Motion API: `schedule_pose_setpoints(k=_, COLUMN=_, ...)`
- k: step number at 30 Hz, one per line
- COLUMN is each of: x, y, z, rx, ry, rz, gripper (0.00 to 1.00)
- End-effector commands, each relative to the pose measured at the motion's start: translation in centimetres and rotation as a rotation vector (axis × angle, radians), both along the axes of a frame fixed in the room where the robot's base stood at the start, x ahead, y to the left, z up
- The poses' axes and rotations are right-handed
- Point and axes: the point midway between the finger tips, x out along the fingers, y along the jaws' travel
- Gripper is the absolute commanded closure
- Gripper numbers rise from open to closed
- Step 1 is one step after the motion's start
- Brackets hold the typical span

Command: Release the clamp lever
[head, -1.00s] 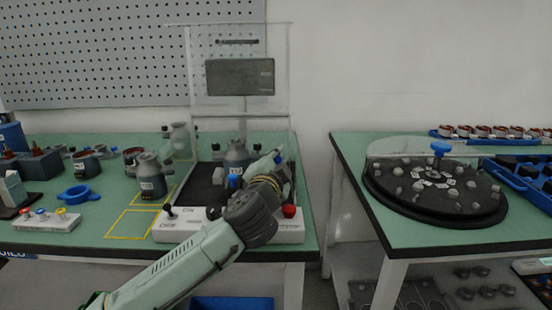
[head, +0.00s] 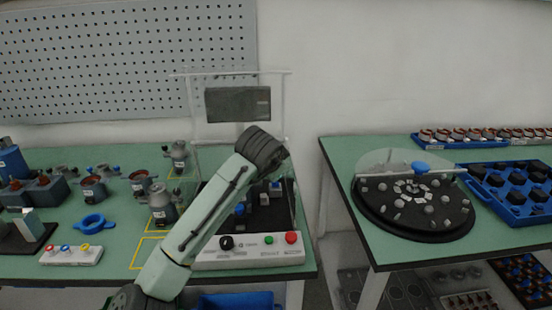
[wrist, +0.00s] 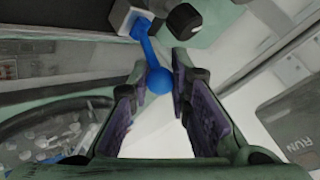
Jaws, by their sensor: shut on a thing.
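In the wrist view, the clamp lever (wrist: 145,45) is a blue rod ending in a round blue knob, rising from a pale block (wrist: 126,20). My gripper (wrist: 160,76) has its two dark fingertips on either side of the knob and is shut on it. In the head view, my arm crosses the test station (head: 245,258) and hides my gripper. Small blue parts (head: 275,187) show on the station's dark bed beside my arm; I cannot tell which is the lever.
The station has a black knob (head: 226,242), green button (head: 269,240), red button (head: 291,238) and a screen (head: 238,104) behind. A round dark turntable (head: 413,205) is on the right table.

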Motion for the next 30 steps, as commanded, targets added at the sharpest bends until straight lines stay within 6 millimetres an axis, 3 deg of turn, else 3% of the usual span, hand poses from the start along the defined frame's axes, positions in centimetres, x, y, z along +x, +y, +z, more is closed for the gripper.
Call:
schedule_pose_setpoints(k=12, x=1.8, y=-0.3, z=0.2, rx=0.0, ry=0.255, rz=-0.004, gripper=1.0)
schedule_pose_setpoints(k=30, x=2.2, y=-0.2, z=0.1, rx=0.0, ry=0.316, rz=-0.002, gripper=1.0)
